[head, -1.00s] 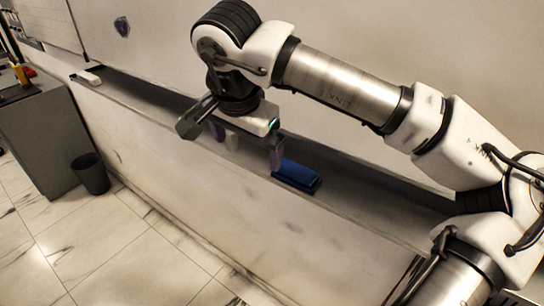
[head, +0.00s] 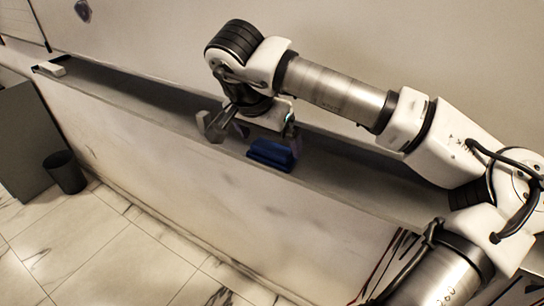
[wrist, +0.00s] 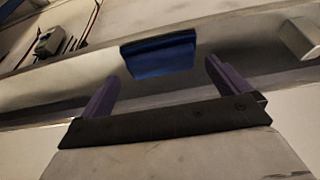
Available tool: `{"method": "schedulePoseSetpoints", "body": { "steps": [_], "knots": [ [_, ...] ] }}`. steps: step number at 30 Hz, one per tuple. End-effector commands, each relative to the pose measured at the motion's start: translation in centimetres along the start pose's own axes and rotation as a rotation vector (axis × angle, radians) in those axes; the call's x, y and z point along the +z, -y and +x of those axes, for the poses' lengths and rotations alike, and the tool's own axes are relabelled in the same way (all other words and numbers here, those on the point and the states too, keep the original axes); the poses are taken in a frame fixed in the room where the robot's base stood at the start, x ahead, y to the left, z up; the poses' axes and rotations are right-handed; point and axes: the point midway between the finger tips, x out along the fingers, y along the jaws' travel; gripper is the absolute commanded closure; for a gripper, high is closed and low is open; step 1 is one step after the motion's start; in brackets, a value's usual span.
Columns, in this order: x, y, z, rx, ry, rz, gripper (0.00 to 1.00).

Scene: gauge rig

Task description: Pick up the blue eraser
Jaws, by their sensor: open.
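The blue eraser (head: 270,154) lies on the long grey ledge along the wall. My gripper (head: 268,141) is just above it, partly overlapping it in the head view. In the wrist view, the eraser (wrist: 159,55) sits ahead of the fingertips, roughly centred between the two spread purple fingers of my gripper (wrist: 160,72). The jaws are open and empty. The head view does not show clearly whether a finger touches the eraser.
The ledge (head: 150,108) is narrow, with the wall (head: 160,45) behind it. A small white block (head: 49,68) lies at its far left end. A dark bin (head: 65,172) and a grey cabinet (head: 25,140) stand on the floor at left.

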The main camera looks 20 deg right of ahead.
Motion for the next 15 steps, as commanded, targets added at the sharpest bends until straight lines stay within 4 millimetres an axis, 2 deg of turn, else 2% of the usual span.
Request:
{"method": "schedulePoseSetpoints", "body": {
  "steps": [1, 6, 14, 15],
  "knots": [
    [0.1, 0.0, 1.1, 0.000, 0.004, 0.001, 0.00],
    [0.0, 0.1, 3.7, -0.001, 0.003, 0.002, 0.00],
    [-0.1, 0.1, 4.0, -0.001, 0.001, 0.000, 0.00],
    [-0.1, 0.1, 4.0, -0.001, 0.001, 0.000, 0.04]
  ]
}}
